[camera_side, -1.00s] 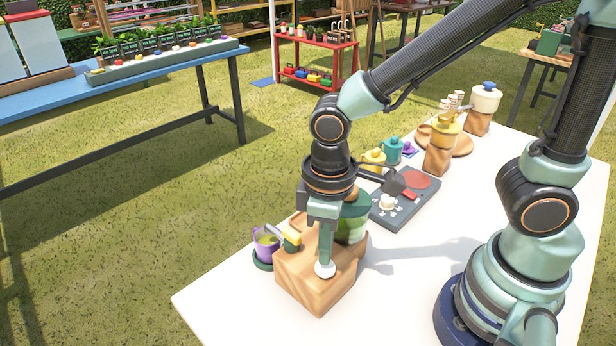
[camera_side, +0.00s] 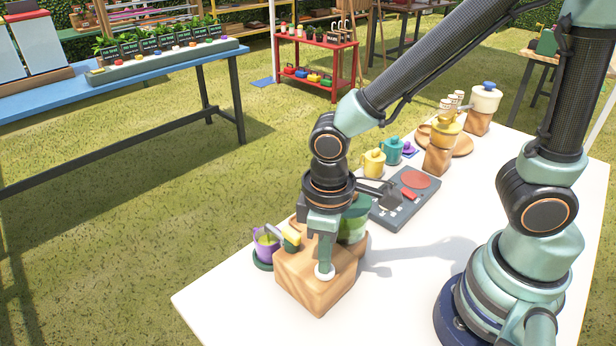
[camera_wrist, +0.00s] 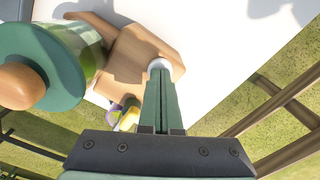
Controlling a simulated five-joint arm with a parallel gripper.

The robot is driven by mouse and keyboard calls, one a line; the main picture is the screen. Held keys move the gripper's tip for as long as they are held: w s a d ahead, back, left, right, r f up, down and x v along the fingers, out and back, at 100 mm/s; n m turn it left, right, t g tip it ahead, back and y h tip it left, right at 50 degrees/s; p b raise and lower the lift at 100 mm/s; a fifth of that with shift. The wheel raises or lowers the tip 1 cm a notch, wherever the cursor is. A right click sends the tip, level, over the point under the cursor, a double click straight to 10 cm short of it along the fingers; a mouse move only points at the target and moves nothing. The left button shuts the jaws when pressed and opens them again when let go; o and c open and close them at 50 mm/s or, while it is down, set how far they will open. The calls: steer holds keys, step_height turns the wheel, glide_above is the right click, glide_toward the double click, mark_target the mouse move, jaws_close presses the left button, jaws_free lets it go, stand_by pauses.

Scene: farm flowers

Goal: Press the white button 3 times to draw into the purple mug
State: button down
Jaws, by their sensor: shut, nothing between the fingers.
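The white button (camera_side: 324,274) is a round disc on the front face of a wooden block (camera_side: 318,292). My gripper (camera_side: 322,262) is shut and empty, with its tips at the button, pointing down. In the wrist view the shut fingers (camera_wrist: 158,85) reach the white button (camera_wrist: 159,64); whether they press it or only touch it, I cannot tell. The purple mug (camera_side: 266,248) stands on a dark green coaster (camera_side: 262,265) at the block's left, below a spout with a yellow part (camera_side: 291,238). Greenish contents show inside the mug. A green-topped jar (camera_side: 354,222) sits behind my gripper, partly hidden.
On the white table (camera_side: 420,265) behind are a grey board (camera_side: 424,190) with a red disc, yellow and teal mugs (camera_side: 392,150), and wooden-based dispensers (camera_side: 440,155). The table's front is clear. A blue bench (camera_side: 150,70) stands apart on the grass.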

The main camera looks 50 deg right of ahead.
steer(key=shift+r, duration=1.2)
stand_by(2.0)
step_height(320, 180, up, 6)
stand_by(0.6)
steer(key=shift+d, duration=0.1)
steer(key=w+d+r+m+t, duration=0.1)
steer(key=d, duration=0.1)
steer(key=w+d+r+m+t, duration=0.1)
steer(key=d, duration=0.2)
steer(key=w+d+r+m, duration=0.1)
steer(key=d+r, duration=0.1)
steer(key=shift+w+d+t+y, duration=0.2)
steer(key=shift+d+t+y, duration=0.05)
steer(key=shift+t+y, duration=0.15)
steer(key=d+r+m+t, duration=0.2)
steer(key=d+r+m, duration=0.1)
steer(key=d, duration=0.4)
steer(key=shift+w+d+t+h, duration=0.25)
steer(key=shift+w+t+h, duration=0.15)
